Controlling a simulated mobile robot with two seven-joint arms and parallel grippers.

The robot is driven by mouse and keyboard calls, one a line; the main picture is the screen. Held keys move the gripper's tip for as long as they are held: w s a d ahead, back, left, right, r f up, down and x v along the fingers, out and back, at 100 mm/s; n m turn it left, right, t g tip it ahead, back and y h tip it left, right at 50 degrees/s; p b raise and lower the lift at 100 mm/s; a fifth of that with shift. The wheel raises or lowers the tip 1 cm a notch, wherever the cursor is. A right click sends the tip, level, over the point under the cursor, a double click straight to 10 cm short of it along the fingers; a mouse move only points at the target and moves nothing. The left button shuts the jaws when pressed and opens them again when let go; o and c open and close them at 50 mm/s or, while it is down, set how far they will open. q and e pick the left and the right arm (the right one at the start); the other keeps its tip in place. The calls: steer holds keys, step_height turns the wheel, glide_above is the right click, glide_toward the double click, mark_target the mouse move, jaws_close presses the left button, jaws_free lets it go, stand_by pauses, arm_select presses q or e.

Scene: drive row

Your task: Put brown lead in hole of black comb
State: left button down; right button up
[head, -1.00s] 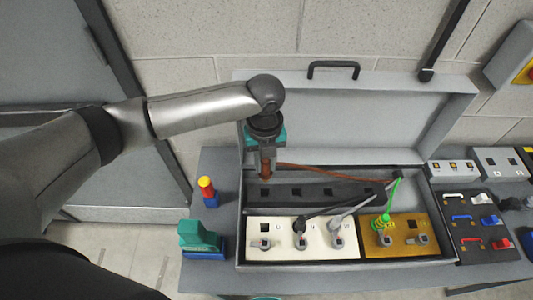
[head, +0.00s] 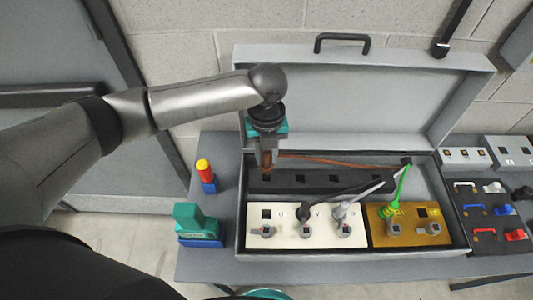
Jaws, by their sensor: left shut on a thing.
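My left gripper (head: 266,158) is shut on the plug end of the brown lead (head: 340,160). It holds the plug pointing down over the left end of the black comb (head: 313,183). The brown cable runs from the gripper to the right, to the back right of the case. The comb is a dark bar with several square holes in a row. The plug tip is at or just above its leftmost hole; I cannot tell whether it is inside. My right gripper is not in view.
The open grey case (head: 360,95) has its lid up behind. In front of the comb are a white panel (head: 285,238) and a yellow panel (head: 381,238), with black, grey and green leads. A red-yellow-blue piece (head: 205,176) and a teal block (head: 197,222) stand left.

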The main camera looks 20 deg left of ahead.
mark_target(266, 169)
arm_select(q)
steer(key=shift+f, duration=0.1)
stand_by(0.3)
steer(key=shift+f+b, duration=0.4)
steer(key=shift+f, duration=1.05)
steer(key=shift+f, duration=0.2)
steer(key=shift+f+b, duration=0.7)
steer(key=shift+f, duration=0.75)
steer(key=c, duration=0.6)
jaws_free()
